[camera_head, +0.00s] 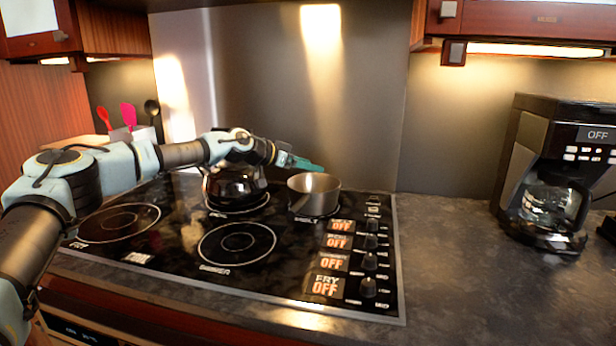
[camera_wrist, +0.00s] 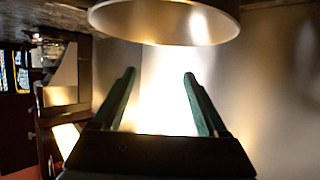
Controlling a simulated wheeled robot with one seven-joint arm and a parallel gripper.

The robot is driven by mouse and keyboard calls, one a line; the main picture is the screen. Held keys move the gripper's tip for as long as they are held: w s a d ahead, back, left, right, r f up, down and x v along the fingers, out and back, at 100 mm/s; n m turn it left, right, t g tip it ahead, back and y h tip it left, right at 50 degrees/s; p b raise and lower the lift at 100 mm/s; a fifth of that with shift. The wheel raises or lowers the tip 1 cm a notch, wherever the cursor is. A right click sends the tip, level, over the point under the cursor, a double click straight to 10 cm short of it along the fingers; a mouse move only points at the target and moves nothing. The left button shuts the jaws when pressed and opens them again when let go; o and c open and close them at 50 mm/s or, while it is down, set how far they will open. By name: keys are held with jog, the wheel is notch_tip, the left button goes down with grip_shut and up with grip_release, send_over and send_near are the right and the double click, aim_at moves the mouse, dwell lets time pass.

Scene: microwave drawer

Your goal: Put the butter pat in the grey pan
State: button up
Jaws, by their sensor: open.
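The grey pan (camera_head: 318,198) stands on the back right burner of the stove. Its rim and inner wall fill the top of the wrist view (camera_wrist: 165,18). My gripper (camera_head: 305,165) is just above and behind the pan's rim in the head view. In the wrist view its two green fingers (camera_wrist: 159,76) are spread apart with nothing between them, and their tips point towards the pan. I cannot see the butter pat in either view, and the pan's floor is hidden.
A dark kettle (camera_head: 234,185) stands left of the pan, partly behind my arm. The front burners (camera_head: 237,243) are bare. Knobs (camera_head: 369,262) line the stove's right side, with labels reading OFF. A coffee maker (camera_head: 560,165) stands far right; the counter (camera_head: 450,255) between is clear.

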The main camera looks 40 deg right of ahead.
jog(key=shift+r, duration=0.7)
